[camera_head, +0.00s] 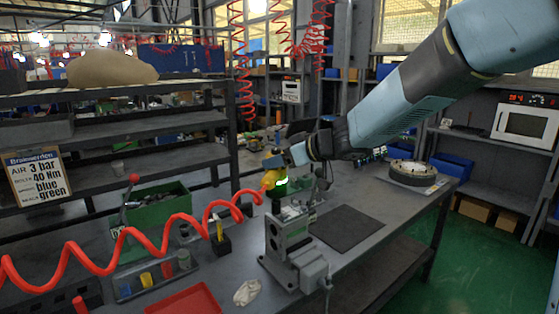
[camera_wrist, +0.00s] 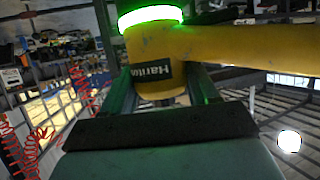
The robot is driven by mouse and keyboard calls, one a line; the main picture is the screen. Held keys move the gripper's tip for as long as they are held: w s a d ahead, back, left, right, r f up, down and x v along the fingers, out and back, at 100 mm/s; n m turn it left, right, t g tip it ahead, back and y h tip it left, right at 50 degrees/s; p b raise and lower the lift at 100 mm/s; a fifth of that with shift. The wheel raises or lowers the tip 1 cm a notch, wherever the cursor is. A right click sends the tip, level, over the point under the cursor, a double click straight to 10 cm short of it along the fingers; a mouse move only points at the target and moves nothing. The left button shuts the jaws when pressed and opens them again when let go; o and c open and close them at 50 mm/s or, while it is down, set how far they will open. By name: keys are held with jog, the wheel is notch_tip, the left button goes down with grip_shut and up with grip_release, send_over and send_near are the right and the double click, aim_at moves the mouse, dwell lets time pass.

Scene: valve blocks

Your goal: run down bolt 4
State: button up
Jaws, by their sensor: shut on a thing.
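A yellow power tool (camera_head: 273,177) with a lit green ring is held over the back of the grey valve block (camera_head: 288,236), which stands on the bench. My gripper (camera_head: 289,157) is shut on the tool. In the wrist view the gripper (camera_wrist: 163,90) has its two green fingers on either side of the yellow tool body (camera_wrist: 225,45), which carries a dark label. The green ring glows brightly there. The bolts are too small to tell apart, and I cannot see whether the tool's tip touches one.
A red coiled hose (camera_head: 120,243) crosses the left front. A green bin (camera_head: 158,208), a small-parts tray (camera_head: 155,278) and a red tray (camera_head: 185,302) stand left of the block. A dark mat (camera_head: 347,227) lies clear to the right, with a round flanged part (camera_head: 411,172) beyond.

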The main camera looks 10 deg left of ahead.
jog(key=shift+r, duration=0.2)
jog(key=shift+r, duration=3.45)
